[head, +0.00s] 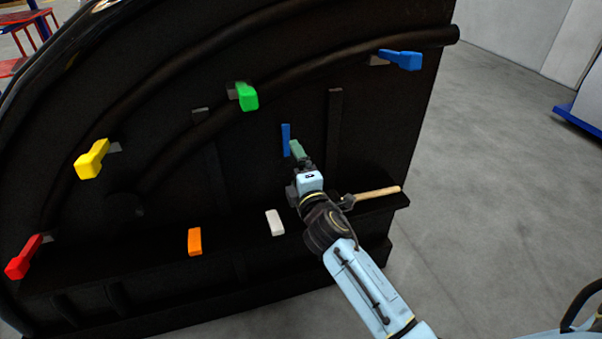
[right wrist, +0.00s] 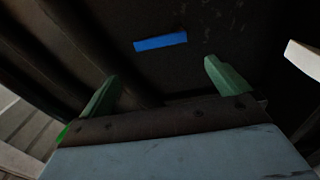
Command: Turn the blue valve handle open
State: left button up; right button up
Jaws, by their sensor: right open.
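Two blue pieces show on the black nosecone panel (head: 262,60). A blue handle (head: 402,60) sticks out at the upper right, by the end of a thick black pipe. A narrow upright blue bar (head: 286,140) sits mid-panel, just beyond my right gripper (head: 297,152). In the right wrist view, a flat blue bar (right wrist: 160,42) lies ahead of the gap between my green fingertips (right wrist: 163,82). The right gripper is open and empty, apart from the bar. The upper-right handle is well away from it. My left gripper is out of view.
Green (head: 247,96), yellow (head: 92,159) and red (head: 24,257) handles stick out from the panel. Orange (head: 195,241) and white (head: 275,222) pieces are low down. A wooden-handled tool (head: 376,193) lies on the ledge. Open grey floor (head: 490,200) is at the right.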

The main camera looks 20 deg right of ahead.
jog(key=s, duration=0.3)
jog(key=shift+a, duration=0.15)
dwell(0.4)
